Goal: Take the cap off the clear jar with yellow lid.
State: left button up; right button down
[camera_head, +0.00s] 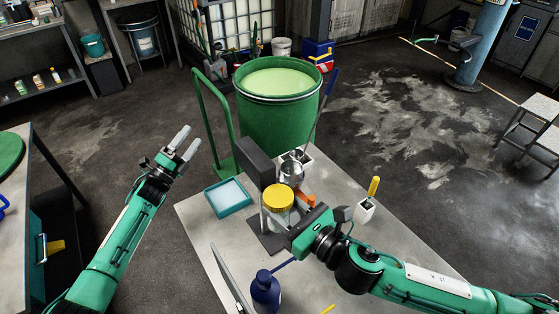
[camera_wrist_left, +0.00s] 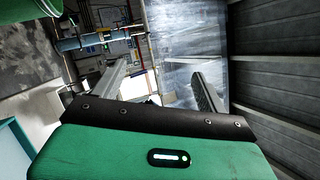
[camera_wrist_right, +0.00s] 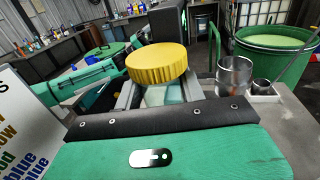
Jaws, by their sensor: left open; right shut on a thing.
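My right gripper (camera_head: 281,214) is shut on the jar body, below the lid. In the right wrist view the yellow lid (camera_wrist_right: 157,64) sits on top of the jar between the fingers, and part of the clear jar (camera_wrist_right: 163,96) shows below it. My left gripper (camera_head: 182,144) is open and empty, raised over the floor to the left of the table. In the left wrist view its fingers (camera_wrist_left: 160,88) are apart with nothing between them.
A teal tray (camera_head: 228,197), a metal cup (camera_head: 291,174) and a dark upright block (camera_head: 256,162) stand close to the jar. A blue bottle (camera_head: 265,290) is at the front. A white holder with a yellow-handled tool (camera_head: 374,187) is at right. A green drum (camera_head: 279,110) stands behind.

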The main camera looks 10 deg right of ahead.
pick_arm(q)
jog(key=s+d+r+m+g+h, duration=0.3)
jog(key=s+d+r+m+g, duration=0.2)
jog(key=d+r+m+g, duration=0.5)
jog(key=s+d+r+m+g+h, duration=0.3)
jog(key=s+d+r+m+g, duration=0.2)
jog(key=d+r+m+g, duration=0.5)
jog(key=s+d+r+m+g+y, duration=0.2)
jog(key=s+d+m+g+y, duration=0.2)
jog(key=s+d+m+y, duration=0.5)
jog(key=m+t+y, duration=0.6)
jog(key=m+y, duration=0.5)
jog(key=m, duration=0.2)
send_over(280, 195)
jog(key=f, duration=0.3)
jog(key=d+f, duration=0.1)
jog(key=f, duration=0.1)
jog(key=shift+s+f, duration=0.1)
jog(key=shift+s, duration=0.1)
jog(key=shift+w+a+t+y, duration=0.1)
jog(key=shift+a+t+y, duration=0.3)
jog(key=shift+y, duration=0.1)
jog(key=shift+a+f, duration=0.1)
jog(key=shift+a, duration=0.05)
jog(key=shift+f, duration=0.25)
notch_tip(280, 195, down, 7)
jog(key=shift+w+f, duration=0.1)
jog(key=shift+f, duration=0.05)
